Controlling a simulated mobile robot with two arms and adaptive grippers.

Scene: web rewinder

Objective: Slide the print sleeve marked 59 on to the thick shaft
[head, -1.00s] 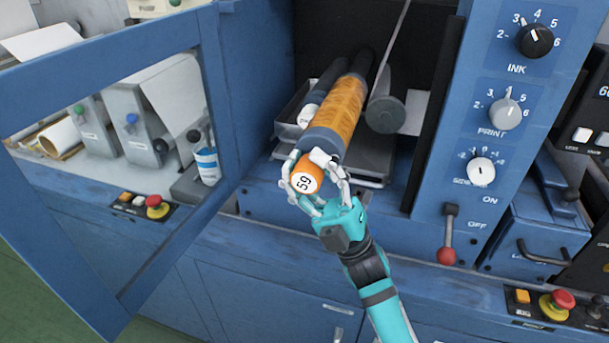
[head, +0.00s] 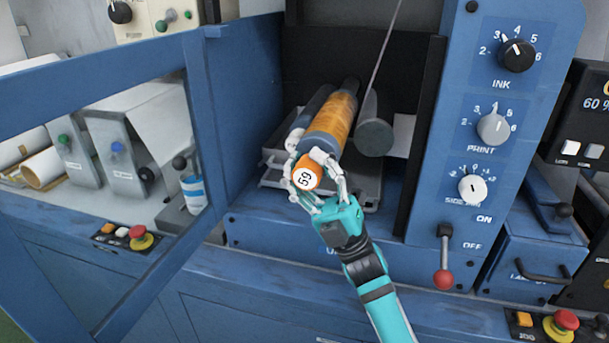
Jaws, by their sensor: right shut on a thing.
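The print sleeve (head: 332,118), a long cylinder with an orange patterned band and grey ends, points into the machine opening. Its near end is an orange cap marked 59 (head: 306,177). My right gripper (head: 318,178) is shut around this near end, fingers on both sides. A dark shaft (head: 351,86) shows just beyond the sleeve's far end, in line with it. How far the sleeve sits around it, and whether it is the thick shaft, I cannot tell. My left gripper is not in view.
A grey roller (head: 374,138) stands close on the sleeve's right, and another grey roller (head: 312,108) on its left. A grey tray (head: 275,152) lies below. The open blue door frame (head: 215,100) is at left, the control panel (head: 490,130) at right.

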